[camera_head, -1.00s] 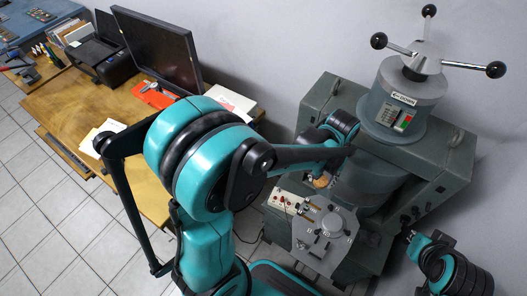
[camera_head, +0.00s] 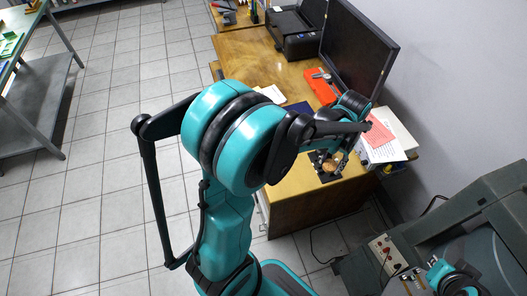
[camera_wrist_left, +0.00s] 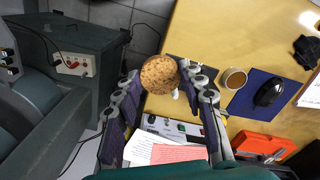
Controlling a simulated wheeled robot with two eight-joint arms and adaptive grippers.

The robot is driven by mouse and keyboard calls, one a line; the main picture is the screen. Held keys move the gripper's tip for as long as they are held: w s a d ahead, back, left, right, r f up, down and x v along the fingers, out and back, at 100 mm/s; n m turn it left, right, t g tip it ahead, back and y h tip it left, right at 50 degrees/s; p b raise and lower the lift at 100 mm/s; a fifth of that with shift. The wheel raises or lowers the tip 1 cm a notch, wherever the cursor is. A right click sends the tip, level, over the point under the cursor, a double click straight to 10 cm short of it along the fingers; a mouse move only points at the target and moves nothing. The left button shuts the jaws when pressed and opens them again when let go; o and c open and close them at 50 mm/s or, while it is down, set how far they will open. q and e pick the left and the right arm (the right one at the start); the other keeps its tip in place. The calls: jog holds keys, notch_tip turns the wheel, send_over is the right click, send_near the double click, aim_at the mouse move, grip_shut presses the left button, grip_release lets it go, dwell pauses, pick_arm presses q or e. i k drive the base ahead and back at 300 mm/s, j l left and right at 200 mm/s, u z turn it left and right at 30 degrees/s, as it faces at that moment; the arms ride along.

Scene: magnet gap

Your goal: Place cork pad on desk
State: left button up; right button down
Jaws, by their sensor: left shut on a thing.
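The cork pad (camera_wrist_left: 160,74) is a round, speckled brown disc. My left gripper (camera_wrist_left: 160,82) is shut on it in the left wrist view, with a finger on each side. In the head view my left gripper (camera_head: 331,163) is over the near right corner of the wooden desk (camera_head: 245,57), whose bare top also shows in the wrist view (camera_wrist_left: 208,30). The pad's height above the desk is hard to judge. A dark square patch shows on the desk around the gripper. Part of my right arm shows at the lower right of the head view, its fingers out of sight.
A round tan item (camera_wrist_left: 234,78), a blue mat (camera_wrist_left: 246,98) with a black mouse (camera_wrist_left: 269,92), and an orange case (camera_wrist_left: 258,144) lie on the desk. A monitor (camera_head: 357,45), printer (camera_head: 294,30) and papers (camera_head: 384,146) stand near. Grey-green equipment (camera_head: 485,215) is at right.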

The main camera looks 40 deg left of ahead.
aim_at(285, 179)
jog(key=j+u, duration=0.1)
jog(key=j, duration=0.5)
jog(key=k+j, duration=0.1)
jog(key=j, duration=0.55)
jog(key=j+z, duration=1.2)
jog(key=k+j+z, duration=0.15)
jog(key=z, duration=0.25)
jog(key=j, duration=0.1)
